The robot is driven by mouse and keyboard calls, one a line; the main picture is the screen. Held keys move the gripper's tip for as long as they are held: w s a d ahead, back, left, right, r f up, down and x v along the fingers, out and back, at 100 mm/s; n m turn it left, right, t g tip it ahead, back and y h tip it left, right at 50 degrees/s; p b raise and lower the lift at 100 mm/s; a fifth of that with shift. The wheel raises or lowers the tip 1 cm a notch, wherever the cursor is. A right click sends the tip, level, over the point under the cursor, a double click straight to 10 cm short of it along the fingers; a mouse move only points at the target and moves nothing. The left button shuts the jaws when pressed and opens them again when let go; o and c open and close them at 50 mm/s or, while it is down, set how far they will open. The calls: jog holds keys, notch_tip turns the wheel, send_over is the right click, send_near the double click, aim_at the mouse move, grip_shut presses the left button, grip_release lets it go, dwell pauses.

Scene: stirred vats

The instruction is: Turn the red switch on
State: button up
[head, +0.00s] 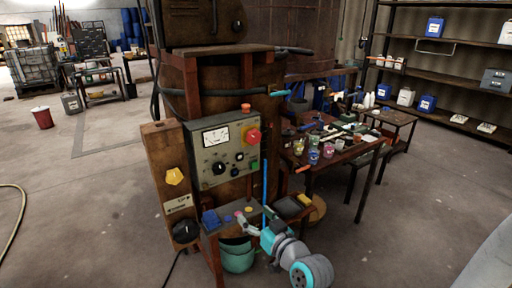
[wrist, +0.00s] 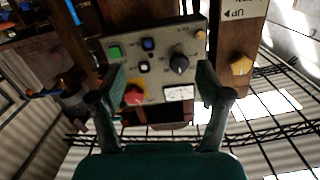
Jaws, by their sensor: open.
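The red switch (head: 253,135) is a round red knob on the upper right of a grey control panel (head: 205,165), on the front of a rusty vat. In the wrist view the panel is upside down, and the red switch (wrist: 135,95) shows just inside the left finger, lower left on the panel. Its setting is too small to read. My gripper (head: 243,221) is low in front of the panel in the head view. In the wrist view my gripper (wrist: 161,75) is open, its fingers apart with nothing between them. I see no contact with the switch.
The panel also bears a black knob (head: 219,168), a meter (head: 215,136) and a green button (head: 254,164). A yellow knob (head: 175,176) is on a post to the left. A small shelf (head: 215,230) with coloured pieces juts out below. A cluttered table (head: 340,160) stands at right.

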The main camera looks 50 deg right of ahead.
jog(key=n+t, duration=0.1)
jog(key=n, duration=0.1)
send_near(255, 138)
jog(key=x, duration=0.9)
jog(key=shift+w+d+f, duration=0.1)
jog(key=shift+w+d, duration=0.1)
jog(key=shift+w, duration=0.15)
jog(key=c, duration=1.2)
